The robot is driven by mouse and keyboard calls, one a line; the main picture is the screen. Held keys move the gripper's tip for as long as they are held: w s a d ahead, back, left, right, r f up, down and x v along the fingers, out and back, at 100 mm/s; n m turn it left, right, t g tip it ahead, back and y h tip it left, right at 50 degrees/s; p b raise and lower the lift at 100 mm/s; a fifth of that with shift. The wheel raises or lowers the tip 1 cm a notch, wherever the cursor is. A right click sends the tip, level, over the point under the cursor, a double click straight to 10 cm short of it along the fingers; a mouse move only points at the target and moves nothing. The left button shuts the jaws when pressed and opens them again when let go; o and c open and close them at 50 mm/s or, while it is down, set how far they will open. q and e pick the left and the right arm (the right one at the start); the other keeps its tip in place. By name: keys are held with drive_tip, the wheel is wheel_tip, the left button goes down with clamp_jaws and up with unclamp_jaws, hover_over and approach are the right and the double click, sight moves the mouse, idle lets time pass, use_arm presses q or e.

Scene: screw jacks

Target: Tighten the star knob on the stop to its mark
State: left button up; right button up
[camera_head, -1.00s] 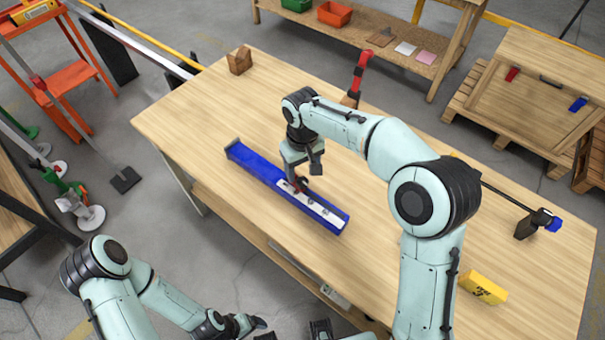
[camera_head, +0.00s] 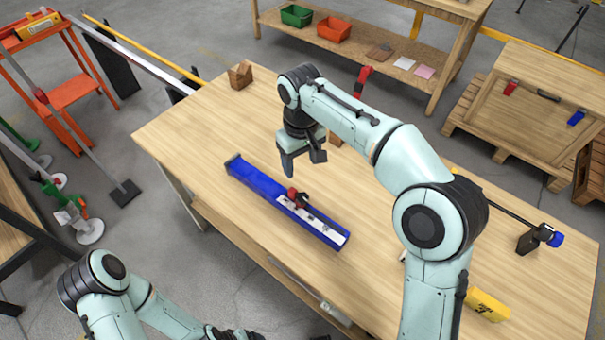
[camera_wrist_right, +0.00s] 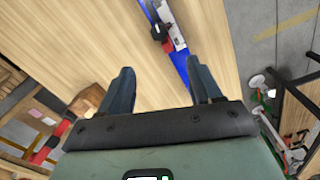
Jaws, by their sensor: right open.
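A long blue rail (camera_head: 257,180) with a white strip lies on the wooden table. A small dark stop (camera_head: 302,203) with a red star knob (camera_head: 292,193) sits on it, near the middle. The red knob (camera_wrist_right: 157,33) also shows in the right wrist view, beyond the fingertips. My right gripper (camera_head: 303,167) is open and empty, above the table on the far side of the stop, apart from the knob. Its two fingers (camera_wrist_right: 160,66) are spread in the wrist view. The knob's mark is too small to make out. My left gripper (camera_head: 235,334) is partly cut off at the bottom edge.
A wooden block (camera_head: 240,75) stands at the table's far left corner. A red tool (camera_head: 364,76) is partly hidden behind my right arm. A yellow box (camera_head: 487,305) and a black-and-blue tool (camera_head: 540,238) lie to the right. The table left of the rail is clear.

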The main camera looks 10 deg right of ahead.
sight(303, 197)
drive_tip(key=f+b, duration=0.2)
drive_tip(key=f, duration=0.2)
drive_tip(key=f+n+b, duration=0.1)
drive_tip(key=f+b, duration=0.1)
drive_tip(key=f, duration=0.3)
drive_tip(key=f+n+b, duration=0.1)
drive_tip(key=f+b, duration=0.1)
drive_tip(key=f, duration=0.2)
drive_tip(key=shift+s+d+f+b, duration=0.15)
drive_tip(key=shift+s+f+b, duration=0.1)
drive_tip(key=shift+f+b, duration=0.1)
use_arm(q)
drive_tip(key=s+f, duration=0.3)
drive_tip(key=f, duration=0.5)
drive_tip(key=shift+f, duration=0.25)
